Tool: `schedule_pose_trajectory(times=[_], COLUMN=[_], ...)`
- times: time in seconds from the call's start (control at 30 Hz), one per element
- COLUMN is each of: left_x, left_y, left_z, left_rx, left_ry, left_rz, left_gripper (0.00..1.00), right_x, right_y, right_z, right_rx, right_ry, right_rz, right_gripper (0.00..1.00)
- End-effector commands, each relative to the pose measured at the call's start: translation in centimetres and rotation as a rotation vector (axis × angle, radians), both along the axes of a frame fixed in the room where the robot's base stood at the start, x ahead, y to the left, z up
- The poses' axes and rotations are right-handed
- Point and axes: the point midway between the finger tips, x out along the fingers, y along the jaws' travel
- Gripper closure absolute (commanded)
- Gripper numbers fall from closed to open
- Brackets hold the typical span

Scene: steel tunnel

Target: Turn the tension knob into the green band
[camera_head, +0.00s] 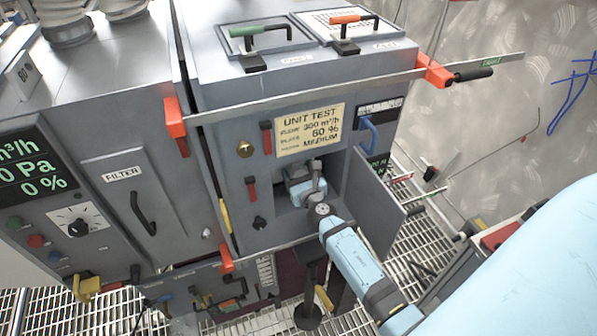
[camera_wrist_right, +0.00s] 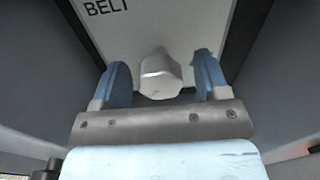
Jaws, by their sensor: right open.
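In the right wrist view a grey faceted knob (camera_wrist_right: 158,75) sticks out of a light panel marked BELT (camera_wrist_right: 170,20). My right gripper (camera_wrist_right: 162,68) is open, with one blue finger on each side of the knob and a visible gap to it on both sides. In the head view my right arm reaches from the lower right into an open compartment, with the gripper (camera_head: 305,186) inside. My left gripper is not in view.
The compartment door (camera_head: 376,205) stands open just right of my right wrist. The compartment walls close in around the gripper. A UNIT TEST sign (camera_head: 309,130) is above the opening. Red-handled levers (camera_head: 251,188) and a black knob (camera_head: 259,222) are to its left.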

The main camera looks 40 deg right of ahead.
Motion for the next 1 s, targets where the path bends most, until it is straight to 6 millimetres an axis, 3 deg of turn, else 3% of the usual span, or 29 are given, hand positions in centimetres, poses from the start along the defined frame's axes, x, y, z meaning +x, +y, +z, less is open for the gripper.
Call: schedule_pose_trajectory(times=[0.03, 0.23, 0.67, 1.0], left_x=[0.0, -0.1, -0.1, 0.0], left_y=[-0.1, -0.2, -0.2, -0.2], left_z=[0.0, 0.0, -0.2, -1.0], left_rx=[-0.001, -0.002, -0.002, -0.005], left_ry=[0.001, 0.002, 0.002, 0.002], left_rz=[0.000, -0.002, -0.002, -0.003], left_gripper=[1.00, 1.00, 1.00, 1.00], right_x=[0.0, 0.0, 0.0, -0.1], right_y=[0.0, 0.0, 0.0, -0.1], right_z=[0.0, 0.0, -0.1, -0.2], right_rx=[0.000, 0.000, 0.071, 0.325], right_ry=[0.000, 0.000, -0.017, -0.079], right_rz=[0.000, 0.000, 0.000, 0.000], right_gripper=[0.34, 0.80, 0.81, 0.81])
